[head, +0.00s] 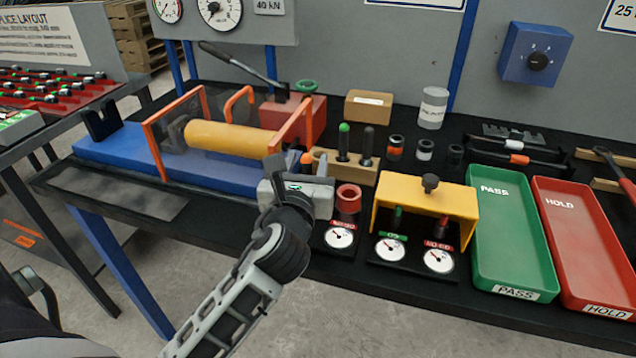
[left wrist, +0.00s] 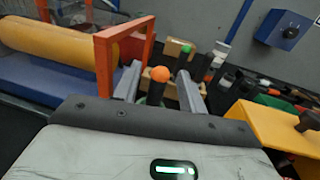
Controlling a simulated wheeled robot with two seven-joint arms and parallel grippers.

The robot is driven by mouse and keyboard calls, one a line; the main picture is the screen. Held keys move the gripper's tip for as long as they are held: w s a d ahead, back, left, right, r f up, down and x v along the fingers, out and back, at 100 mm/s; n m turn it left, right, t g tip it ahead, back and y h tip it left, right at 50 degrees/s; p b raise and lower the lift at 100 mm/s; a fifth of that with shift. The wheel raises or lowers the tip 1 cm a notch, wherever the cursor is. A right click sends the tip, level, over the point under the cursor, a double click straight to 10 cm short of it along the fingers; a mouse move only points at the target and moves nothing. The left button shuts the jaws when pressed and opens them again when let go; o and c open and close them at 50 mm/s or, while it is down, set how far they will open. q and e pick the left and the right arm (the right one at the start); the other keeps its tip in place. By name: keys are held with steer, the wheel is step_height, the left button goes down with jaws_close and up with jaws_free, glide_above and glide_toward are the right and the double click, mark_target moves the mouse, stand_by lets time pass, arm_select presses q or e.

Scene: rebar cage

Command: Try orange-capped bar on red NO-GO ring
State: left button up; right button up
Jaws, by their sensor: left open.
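The orange-capped bar (head: 306,160) stands at the left end of a wooden rack (head: 352,172). Its orange cap also shows in the left wrist view (left wrist: 160,74), between the two fingers. My left gripper (head: 298,172) is open, its fingers apart on either side of the bar; I cannot tell whether they touch it. The bar's lower part is largely hidden by the gripper. The red ring (head: 348,192) stands just right of the gripper, behind a dial with a red label (head: 342,225). My right gripper is not in view.
A green-capped bar (head: 344,142) and a dark bar (head: 367,146) share the rack. An orange-framed guard (head: 160,140) with a yellow cylinder (head: 230,138) is at left. A yellow bridge (head: 425,200), green tray (head: 512,250) and red tray (head: 590,250) are at right.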

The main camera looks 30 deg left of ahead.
arm_select(q)
steer(key=shift+w+a, duration=0.2)
steer(key=shift+w, duration=0.3)
steer(key=shift+r, duration=0.1)
steer(key=shift+s, duration=0.1)
jaws_close()
steer(key=shift+r, duration=0.15)
